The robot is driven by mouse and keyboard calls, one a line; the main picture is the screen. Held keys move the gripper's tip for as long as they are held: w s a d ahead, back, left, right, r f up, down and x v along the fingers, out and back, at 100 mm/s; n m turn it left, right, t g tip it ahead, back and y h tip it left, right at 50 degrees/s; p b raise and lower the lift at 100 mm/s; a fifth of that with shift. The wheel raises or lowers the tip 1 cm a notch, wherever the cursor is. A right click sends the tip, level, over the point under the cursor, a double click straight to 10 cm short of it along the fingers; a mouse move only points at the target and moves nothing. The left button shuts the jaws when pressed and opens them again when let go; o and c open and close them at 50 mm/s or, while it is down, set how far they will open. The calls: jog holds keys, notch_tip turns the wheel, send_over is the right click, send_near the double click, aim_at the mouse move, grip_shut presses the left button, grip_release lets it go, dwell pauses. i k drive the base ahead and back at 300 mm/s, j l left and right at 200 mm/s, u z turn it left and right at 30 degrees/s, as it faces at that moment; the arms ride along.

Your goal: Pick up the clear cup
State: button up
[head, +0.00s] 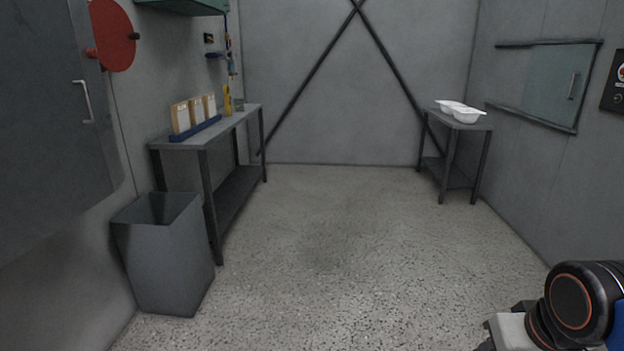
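A small grey, glassy-looking object (239,104) stands at the far end of the left table, beside a yellow bottle-like item. It is too small to tell whether it is the clear cup. I see no other thing that looks like a clear cup. Part of my own arm shows in the lower right corner, but my gripper's fingers are not in view.
The left table (205,139) holds a blue rack (196,129) with several cards and the yellow item (227,99). A grey bin (165,255) stands before it. White tub shells (467,115) sit on the right table (477,126). The floor between is clear.

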aim_at(239, 103)
jog(key=i, duration=3.3)
jog(key=i+u, duration=0.15)
jog(key=i, duration=0.7)
jog(key=i+l+u, duration=0.15)
jog(key=i, duration=0.65)
jog(key=i+u, duration=0.65)
jog(key=i, duration=0.2)
jog(key=i+l+u, duration=0.65)
jog(key=i, duration=0.15)
jog(key=j, duration=0.1)
